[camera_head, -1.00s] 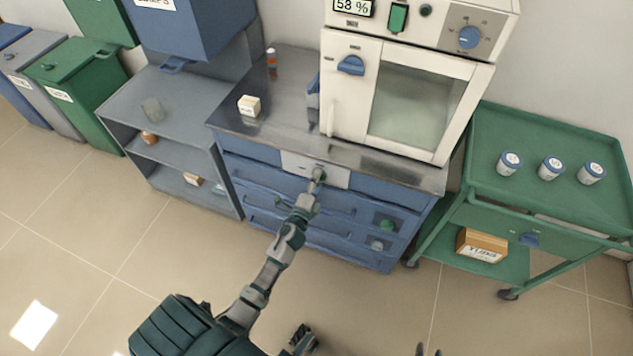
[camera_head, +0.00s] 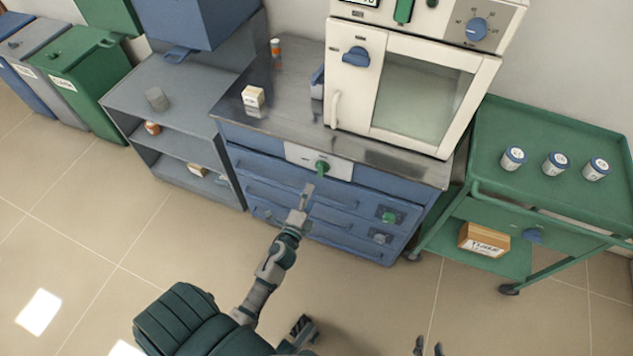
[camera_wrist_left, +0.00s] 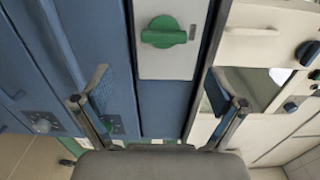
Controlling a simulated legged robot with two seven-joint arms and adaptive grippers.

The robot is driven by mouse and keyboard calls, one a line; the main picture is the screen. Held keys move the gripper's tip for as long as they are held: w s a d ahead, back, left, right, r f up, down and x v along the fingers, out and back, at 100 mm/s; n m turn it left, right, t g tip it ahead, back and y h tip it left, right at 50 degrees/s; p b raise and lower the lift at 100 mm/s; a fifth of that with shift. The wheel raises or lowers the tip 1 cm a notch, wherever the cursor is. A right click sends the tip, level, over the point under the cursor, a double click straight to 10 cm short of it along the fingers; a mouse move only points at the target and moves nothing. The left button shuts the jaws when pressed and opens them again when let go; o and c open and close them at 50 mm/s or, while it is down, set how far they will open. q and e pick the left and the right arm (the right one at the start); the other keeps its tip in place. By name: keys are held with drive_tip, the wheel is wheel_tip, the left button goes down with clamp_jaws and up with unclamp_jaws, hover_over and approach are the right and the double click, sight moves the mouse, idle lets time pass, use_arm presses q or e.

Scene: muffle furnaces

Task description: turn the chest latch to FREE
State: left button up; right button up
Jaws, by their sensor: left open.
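The chest latch is a green knob (camera_head: 321,168) on a pale plate (camera_head: 340,169) at the top front of the blue chest (camera_head: 270,195). In the left wrist view the knob (camera_wrist_left: 163,32) shows ahead, its grip bar lying across the picture; no lettering is readable. My left gripper (camera_head: 307,190) is in front of the drawers, below the knob and apart from it. In the wrist view its fingers (camera_wrist_left: 160,88) are spread with nothing between them. Two dark fingertips of my right gripper (camera_head: 428,346) show apart at the bottom edge; the rest is cut off.
A white furnace (camera_head: 420,95) stands on the chest top, with a small white box (camera_head: 253,97) to its left. Lower on the chest front are another green knob (camera_head: 389,217) and a grey knob (camera_head: 380,238). A green cart (camera_head: 550,200) stands right. Floor in front is clear.

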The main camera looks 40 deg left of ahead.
use_arm(q)
drive_tip(key=shift+v, duration=1.65)
